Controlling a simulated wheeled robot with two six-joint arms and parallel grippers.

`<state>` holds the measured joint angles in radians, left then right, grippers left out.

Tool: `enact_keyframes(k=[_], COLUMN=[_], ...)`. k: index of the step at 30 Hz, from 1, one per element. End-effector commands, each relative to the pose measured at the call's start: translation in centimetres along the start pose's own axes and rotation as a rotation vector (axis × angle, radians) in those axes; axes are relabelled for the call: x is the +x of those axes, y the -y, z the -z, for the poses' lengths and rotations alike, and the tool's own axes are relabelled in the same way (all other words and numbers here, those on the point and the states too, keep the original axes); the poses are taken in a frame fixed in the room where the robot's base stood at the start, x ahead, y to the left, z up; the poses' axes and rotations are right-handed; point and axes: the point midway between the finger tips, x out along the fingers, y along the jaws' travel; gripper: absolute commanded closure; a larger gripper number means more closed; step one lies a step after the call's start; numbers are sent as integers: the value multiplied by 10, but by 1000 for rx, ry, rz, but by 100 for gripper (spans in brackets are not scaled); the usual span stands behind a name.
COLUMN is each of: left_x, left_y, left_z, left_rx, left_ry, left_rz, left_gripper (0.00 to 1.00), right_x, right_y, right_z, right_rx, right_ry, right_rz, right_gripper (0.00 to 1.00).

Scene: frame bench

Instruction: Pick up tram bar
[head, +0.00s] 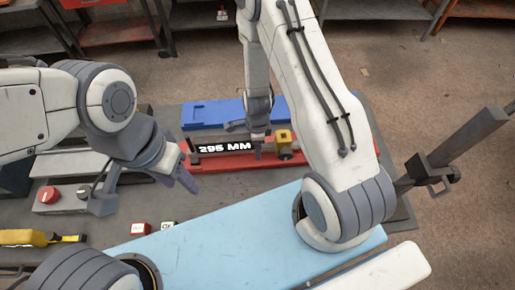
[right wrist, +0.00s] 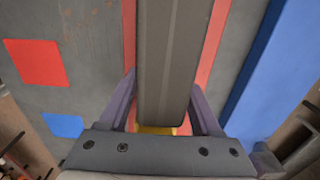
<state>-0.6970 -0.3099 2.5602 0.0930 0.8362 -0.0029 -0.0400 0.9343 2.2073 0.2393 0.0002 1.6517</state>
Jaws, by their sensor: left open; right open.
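The tram bar (head: 225,147), a long dark bar marked "295 MM", lies in a red cradle (head: 215,163) on the bench. A yellow block (head: 284,137) is at its right end. In the right wrist view the dark bar (right wrist: 170,60) runs between the fingers of my right gripper (right wrist: 165,105). That gripper is open, with a finger on either side of the bar; whether they touch it is unclear. In the head view my right gripper (head: 258,146) is at the bar's right part, partly hidden by its wrist. My left gripper (head: 146,190) is open and empty, left of the cradle.
A blue tray (head: 205,113) lies behind the red cradle. A red button box (head: 48,195), a yellow tape tool (head: 25,238) and small red (head: 141,228) and green cubes are at the left front. A light blue surface (head: 235,235) spans the near side.

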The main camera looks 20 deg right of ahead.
Motion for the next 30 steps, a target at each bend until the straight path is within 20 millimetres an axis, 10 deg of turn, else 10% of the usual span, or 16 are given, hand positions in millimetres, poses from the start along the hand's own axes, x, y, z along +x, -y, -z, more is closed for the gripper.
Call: enact_keyframes(k=[5,11,30], left_x=[-1,-1,-1], left_y=[0,0,0], left_z=[0,0,0], left_rx=[0,0,0], left_ry=[0,0,0], left_rz=[0,0,0], left_gripper=[50,50,50], right_x=[-1,-1,-1], right_y=[0,0,1], right_z=[0,0,0], right_rx=[1,1,1], right_ry=[0,0,0], right_rz=[0,1,2], right_gripper=[35,100,100])
